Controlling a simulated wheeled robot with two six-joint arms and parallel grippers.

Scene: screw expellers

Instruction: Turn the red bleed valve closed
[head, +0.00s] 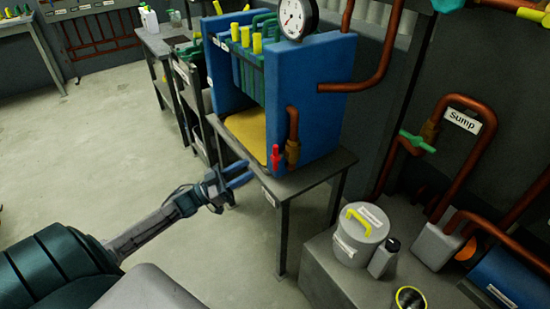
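The red bleed valve (276,157) is a small red handle at the lower front of the blue press (325,110), beside a brass fitting on a copper pipe. The handle stands about upright. My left gripper (245,174) is to the left of the valve and a little lower, apart from it. Its two blue fingers are spread with a gap between them and nothing in it. They point right, toward the valve. My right gripper is not in view.
The press stands on a grey table (310,181) with a yellow tray surface. A round gauge (293,17) tops it. A grey lidded bucket (361,236) and a small bottle (384,257) stand on a bench at right. The floor at left is clear.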

